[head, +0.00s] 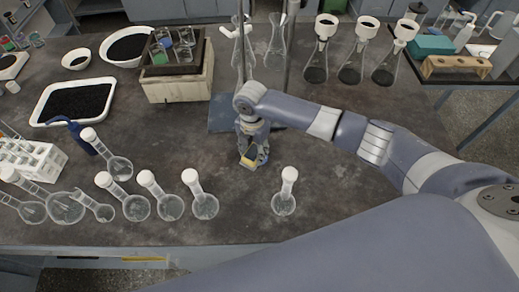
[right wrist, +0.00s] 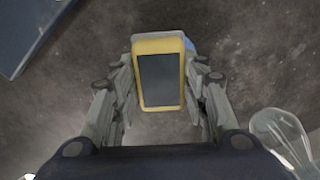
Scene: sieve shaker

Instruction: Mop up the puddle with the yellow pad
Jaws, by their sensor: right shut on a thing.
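The yellow pad (head: 249,158) is held low over the dark bench top, left of the round flask that stands alone. In the right wrist view the pad (right wrist: 160,47) shows a yellow rim around a dark grey face. My right gripper (head: 252,152) is shut on it, with a finger on each side (right wrist: 163,85). I cannot tell whether the pad touches the bench. No puddle stands out clearly from the mottled bench top. My left gripper is not in view.
A stoppered round flask (head: 284,193) stands right of the gripper; several more stand at left. A blue-grey plate (head: 222,117) with tall glassware on stands lies behind. A cream box (head: 180,88) is at back left. The bench (head: 235,215) is bare in front.

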